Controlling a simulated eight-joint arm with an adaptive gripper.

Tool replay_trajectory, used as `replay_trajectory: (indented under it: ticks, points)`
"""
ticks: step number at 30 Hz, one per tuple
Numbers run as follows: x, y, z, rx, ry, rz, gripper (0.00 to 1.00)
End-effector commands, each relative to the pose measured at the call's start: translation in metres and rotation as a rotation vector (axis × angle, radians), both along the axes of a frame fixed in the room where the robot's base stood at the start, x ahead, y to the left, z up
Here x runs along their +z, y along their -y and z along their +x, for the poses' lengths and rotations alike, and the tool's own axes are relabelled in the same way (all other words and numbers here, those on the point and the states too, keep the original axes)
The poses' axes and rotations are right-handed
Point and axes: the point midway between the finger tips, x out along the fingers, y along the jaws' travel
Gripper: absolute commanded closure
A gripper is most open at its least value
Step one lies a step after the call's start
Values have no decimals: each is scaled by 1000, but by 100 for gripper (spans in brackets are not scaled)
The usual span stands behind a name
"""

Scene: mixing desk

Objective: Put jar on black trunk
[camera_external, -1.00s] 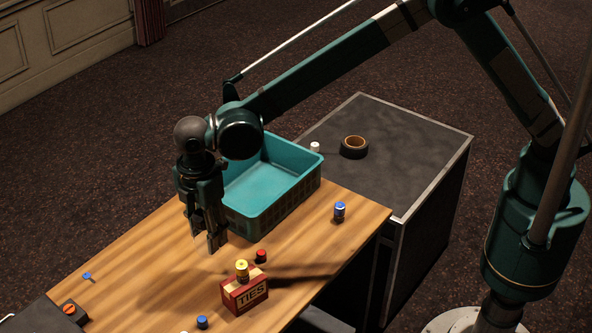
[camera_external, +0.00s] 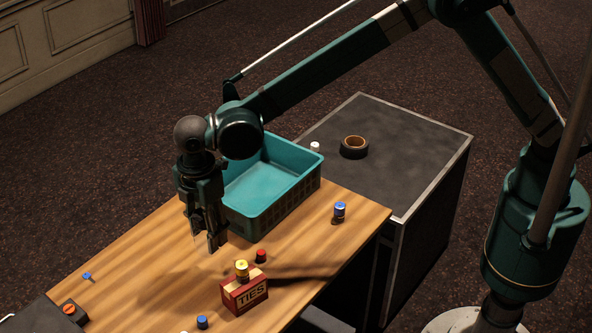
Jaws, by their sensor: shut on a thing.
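My gripper (camera_external: 206,242) points down over the wooden desk, left of the teal basket. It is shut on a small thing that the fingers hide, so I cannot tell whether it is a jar. A small jar with a blue lid (camera_external: 339,212) stands upright near the desk's right edge. A yellow-topped container (camera_external: 242,270) sits on the red TIES box (camera_external: 245,292), right of and nearer than my gripper. The black trunk (camera_external: 415,150), with pale metal edges, stands beyond the desk's right end.
The teal basket (camera_external: 262,215) stands empty between my gripper and the trunk. A tape roll (camera_external: 354,147) and a small white item (camera_external: 315,147) are on the trunk; its nearer top is clear. Small red (camera_external: 260,257) and blue (camera_external: 202,322) items stand on the desk.

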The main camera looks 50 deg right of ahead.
Motion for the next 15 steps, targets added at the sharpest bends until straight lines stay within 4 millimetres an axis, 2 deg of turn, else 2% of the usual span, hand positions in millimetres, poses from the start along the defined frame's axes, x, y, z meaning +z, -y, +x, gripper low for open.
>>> replay_trajectory:
  ticks: [5,15]
  points:
    - [7,0,0,0,0,0,74]
    - [53,2,1,-3,0,0,74]
